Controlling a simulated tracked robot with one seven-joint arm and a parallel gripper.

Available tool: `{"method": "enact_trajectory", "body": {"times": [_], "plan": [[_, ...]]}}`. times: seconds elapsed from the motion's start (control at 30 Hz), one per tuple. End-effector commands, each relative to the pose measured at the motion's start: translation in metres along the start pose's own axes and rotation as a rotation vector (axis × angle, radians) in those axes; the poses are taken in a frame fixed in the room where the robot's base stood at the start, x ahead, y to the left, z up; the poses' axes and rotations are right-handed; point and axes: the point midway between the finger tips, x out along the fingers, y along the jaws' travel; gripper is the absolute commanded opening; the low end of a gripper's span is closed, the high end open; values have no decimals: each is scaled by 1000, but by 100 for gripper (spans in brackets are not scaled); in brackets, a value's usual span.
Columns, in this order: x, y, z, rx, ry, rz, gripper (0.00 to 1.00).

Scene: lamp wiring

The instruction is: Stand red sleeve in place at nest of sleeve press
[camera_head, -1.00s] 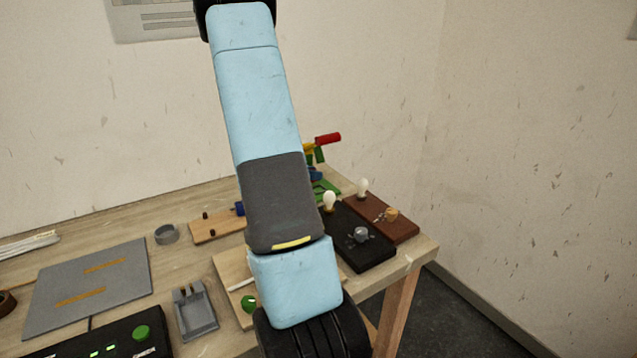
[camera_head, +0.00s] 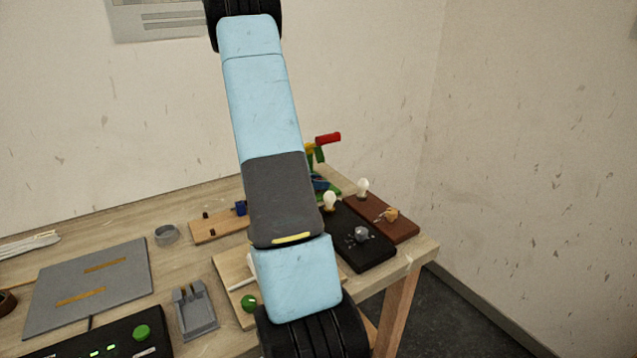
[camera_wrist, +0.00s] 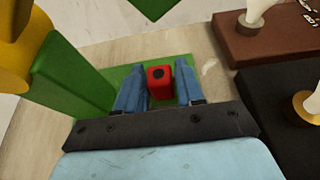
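The red sleeve (camera_wrist: 160,83) is a small red block with a dark hole in its top, seen in the wrist view. It is between the two blue fingers of my gripper (camera_wrist: 160,88), which close on its sides. The sleeve press shows its green base (camera_wrist: 104,72) behind and around the sleeve, with a green upright (camera_wrist: 62,75) to the left. In the head view the press (camera_head: 318,165), with its red handle, is partly behind my arm.
A yellow press part (camera_wrist: 22,45) is close at the wrist view's upper left. A black lamp board (camera_head: 355,245) and a brown one (camera_head: 385,215) stand to the right. A grey fixture (camera_head: 193,310) and grey mat (camera_head: 90,285) lie left.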

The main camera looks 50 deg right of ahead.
Motion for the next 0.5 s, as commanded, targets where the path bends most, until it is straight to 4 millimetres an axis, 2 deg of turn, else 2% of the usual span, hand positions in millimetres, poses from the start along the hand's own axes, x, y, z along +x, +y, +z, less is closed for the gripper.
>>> {"method": "enact_trajectory", "body": {"times": [0.03, 0.2, 0.5], "plan": [[0, 0, 0, 0, 0, 0, 42], [0, 0, 0, 0, 0, -1, 56], [-3, 0, 1, 1, 0, 0, 56]]}}
